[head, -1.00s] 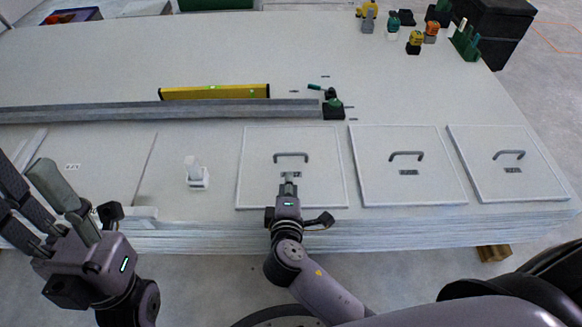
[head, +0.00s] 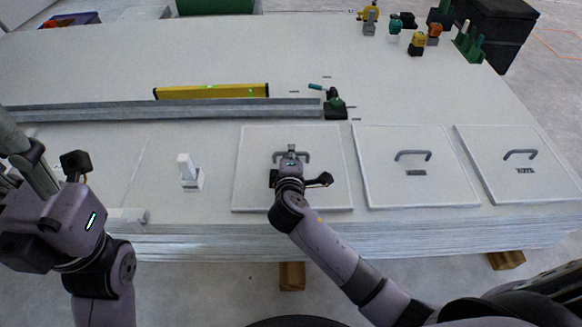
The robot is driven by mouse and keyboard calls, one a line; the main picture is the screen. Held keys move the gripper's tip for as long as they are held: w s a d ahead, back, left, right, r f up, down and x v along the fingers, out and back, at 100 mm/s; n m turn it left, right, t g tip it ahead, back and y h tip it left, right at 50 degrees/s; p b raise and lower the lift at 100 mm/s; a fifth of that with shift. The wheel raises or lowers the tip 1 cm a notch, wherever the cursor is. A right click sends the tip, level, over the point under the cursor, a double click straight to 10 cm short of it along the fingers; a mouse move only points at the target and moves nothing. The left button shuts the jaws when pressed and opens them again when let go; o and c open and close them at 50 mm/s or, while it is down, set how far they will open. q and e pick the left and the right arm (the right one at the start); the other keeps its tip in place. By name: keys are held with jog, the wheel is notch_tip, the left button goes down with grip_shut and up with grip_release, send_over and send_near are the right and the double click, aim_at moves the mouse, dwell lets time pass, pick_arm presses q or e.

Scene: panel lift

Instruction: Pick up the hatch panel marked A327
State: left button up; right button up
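Three square white hatch panels with grey bar handles lie in a row along the front of the large white board: the left panel (head: 247,180), the middle panel (head: 420,190) and the right panel (head: 512,150). The middle and right panels show small dark labels too small to read; the left panel's label is hidden by my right gripper. My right gripper (head: 291,153) is over the left panel, at its handle (head: 306,157); whether its fingers are shut on the handle cannot be seen. My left gripper (head: 12,150) is at the left edge, partly cut off, its fingers apart and empty.
A small white block (head: 188,172) stands left of the panels. Several tools stand at the back right.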

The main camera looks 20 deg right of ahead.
jog(key=shift+w, duration=0.1)
grip_shut()
dwell(0.8)
jog(key=shift+r, duration=0.15)
